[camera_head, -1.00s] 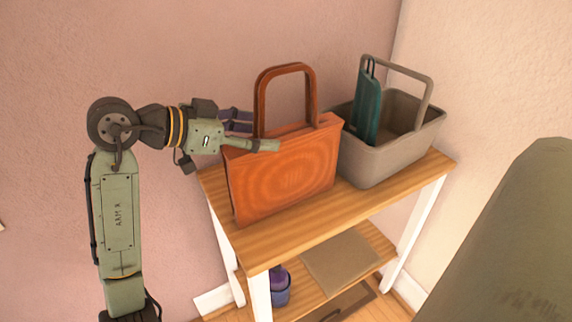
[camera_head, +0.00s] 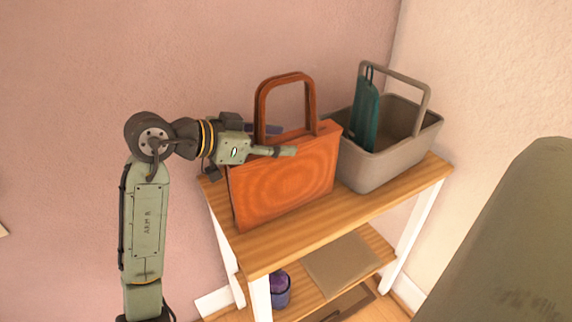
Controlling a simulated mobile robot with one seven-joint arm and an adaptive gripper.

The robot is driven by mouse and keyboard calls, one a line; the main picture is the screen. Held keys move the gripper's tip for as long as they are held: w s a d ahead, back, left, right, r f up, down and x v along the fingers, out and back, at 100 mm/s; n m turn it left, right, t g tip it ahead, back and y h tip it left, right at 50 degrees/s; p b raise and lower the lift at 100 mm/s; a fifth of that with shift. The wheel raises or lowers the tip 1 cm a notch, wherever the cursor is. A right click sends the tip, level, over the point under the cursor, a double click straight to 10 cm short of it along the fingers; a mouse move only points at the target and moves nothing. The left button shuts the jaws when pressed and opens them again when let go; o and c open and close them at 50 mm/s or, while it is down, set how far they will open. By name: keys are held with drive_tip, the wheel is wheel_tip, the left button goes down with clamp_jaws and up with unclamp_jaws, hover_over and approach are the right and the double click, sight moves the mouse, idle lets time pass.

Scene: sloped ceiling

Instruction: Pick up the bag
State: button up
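The bag (camera_head: 285,186) is an orange-brown, wood-grained tote with two stiff upright handles. It stands upright on the left part of the wooden table top (camera_head: 365,208). My gripper (camera_head: 284,141) reaches in from the left at the bag's top edge, by the base of the handles. One finger lies along the near side of the bag's top. The other finger shows behind the near handle, on the far side. The fingers look spread apart with the bag's upper part between them. Whether they touch the bag is hard to tell.
A grey basket (camera_head: 376,168) with a raised handle stands close to the right of the bag, holding a teal item (camera_head: 366,113). The lower shelf holds a flat tan item (camera_head: 341,263) and a purple-blue pot (camera_head: 281,289). Walls stand behind and right.

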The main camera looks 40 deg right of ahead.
clamp_jaws()
idle(0.3)
drive_tip(key=shift+r, duration=0.25)
idle(0.3)
